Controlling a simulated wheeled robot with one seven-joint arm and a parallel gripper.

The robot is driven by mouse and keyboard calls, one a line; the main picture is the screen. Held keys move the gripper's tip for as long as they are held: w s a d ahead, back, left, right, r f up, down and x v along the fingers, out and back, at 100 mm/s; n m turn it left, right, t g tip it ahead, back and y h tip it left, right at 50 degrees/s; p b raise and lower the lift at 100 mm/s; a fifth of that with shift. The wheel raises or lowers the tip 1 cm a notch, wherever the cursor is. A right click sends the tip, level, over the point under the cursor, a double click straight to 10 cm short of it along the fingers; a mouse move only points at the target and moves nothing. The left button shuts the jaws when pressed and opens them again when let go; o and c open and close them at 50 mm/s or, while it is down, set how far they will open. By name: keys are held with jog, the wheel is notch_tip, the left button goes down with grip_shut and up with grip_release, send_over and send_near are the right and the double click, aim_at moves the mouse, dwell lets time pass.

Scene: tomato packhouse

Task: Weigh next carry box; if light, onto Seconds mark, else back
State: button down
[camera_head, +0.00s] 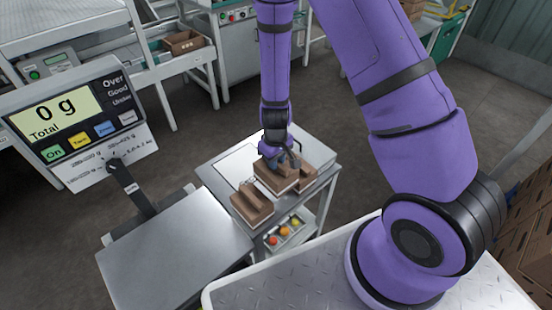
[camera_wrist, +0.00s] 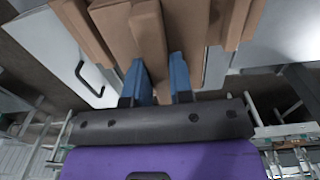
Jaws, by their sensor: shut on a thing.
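My gripper (camera_head: 281,158) is over the small side table (camera_head: 213,178), shut on the raised middle part of a brown carry box (camera_head: 272,181). In the wrist view my gripper's blue fingers (camera_wrist: 159,85) stand on either side of that part of the box (camera_wrist: 149,35). The held box appears higher than its neighbours; whether it is clear of the table I cannot tell. A second carry box (camera_head: 250,208) stands at the table's front left, and another (camera_head: 310,182) is partly hidden behind the held one. The scale's display (camera_head: 50,112) reads 0 g, and its steel platform (camera_head: 175,255) is empty.
A lower shelf of the side table holds a tray with several red and orange tomatoes (camera_head: 284,236). Stacked brown boxes (camera_head: 530,210) stand at the right edge. Steel benches and a machine (camera_head: 247,50) line the back. Grey floor lies open between.

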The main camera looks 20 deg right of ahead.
jog(key=shift+f, duration=4.15)
jog(key=shift+f, duration=0.3)
jog(key=c, duration=0.9)
grip_release()
jog(key=c, duration=0.3)
jog(key=shift+c, duration=0.2)
jog(key=shift+r, duration=3.5)
